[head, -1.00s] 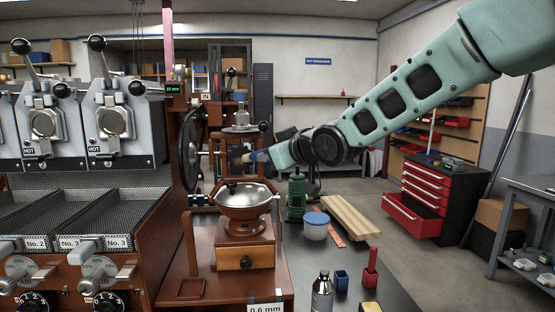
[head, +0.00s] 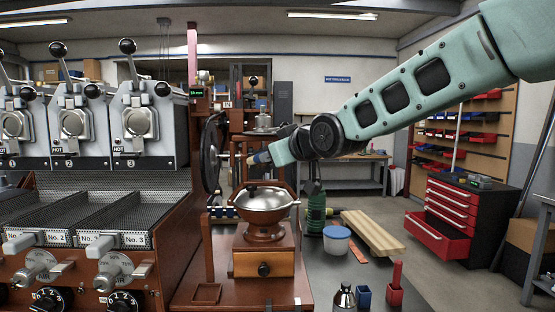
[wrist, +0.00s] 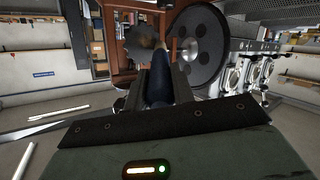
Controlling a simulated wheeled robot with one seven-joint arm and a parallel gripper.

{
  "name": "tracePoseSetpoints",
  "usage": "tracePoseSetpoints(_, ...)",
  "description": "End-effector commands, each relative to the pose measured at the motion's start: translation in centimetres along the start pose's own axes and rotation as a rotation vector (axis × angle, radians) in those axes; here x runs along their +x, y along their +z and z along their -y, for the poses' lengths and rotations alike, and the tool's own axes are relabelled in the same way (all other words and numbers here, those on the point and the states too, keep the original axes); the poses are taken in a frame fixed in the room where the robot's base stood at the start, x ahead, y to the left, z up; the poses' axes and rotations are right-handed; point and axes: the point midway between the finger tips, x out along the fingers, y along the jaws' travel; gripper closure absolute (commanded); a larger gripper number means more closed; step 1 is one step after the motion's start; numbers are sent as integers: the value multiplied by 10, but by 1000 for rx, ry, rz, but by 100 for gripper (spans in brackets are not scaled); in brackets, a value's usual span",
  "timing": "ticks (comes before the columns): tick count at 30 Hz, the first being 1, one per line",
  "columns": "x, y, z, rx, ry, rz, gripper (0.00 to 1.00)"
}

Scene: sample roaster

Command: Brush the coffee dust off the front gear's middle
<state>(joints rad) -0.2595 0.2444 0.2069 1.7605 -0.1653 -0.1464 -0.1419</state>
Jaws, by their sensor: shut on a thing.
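My gripper (wrist: 160,88) is shut on a brush with a dark blue handle (wrist: 158,92).
The hand grinder (head: 264,235) with its metal bowl stands below the brush. A green bottle (head: 315,212), a blue-lidded tub (head: 336,240) and wooden boards (head: 372,233) lie to its right. The roaster's wooden frame (head: 191,80) and hot drums (head: 140,122) are at left.

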Motion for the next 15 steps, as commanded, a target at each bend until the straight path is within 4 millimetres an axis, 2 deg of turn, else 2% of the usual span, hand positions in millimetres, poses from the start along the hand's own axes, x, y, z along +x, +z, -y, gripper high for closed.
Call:
tracePoseSetpoints(6,-2,1,2,-1,0,-2,98)
tracePoseSetpoints(15,-23,7,18,-2,0,-3,98)
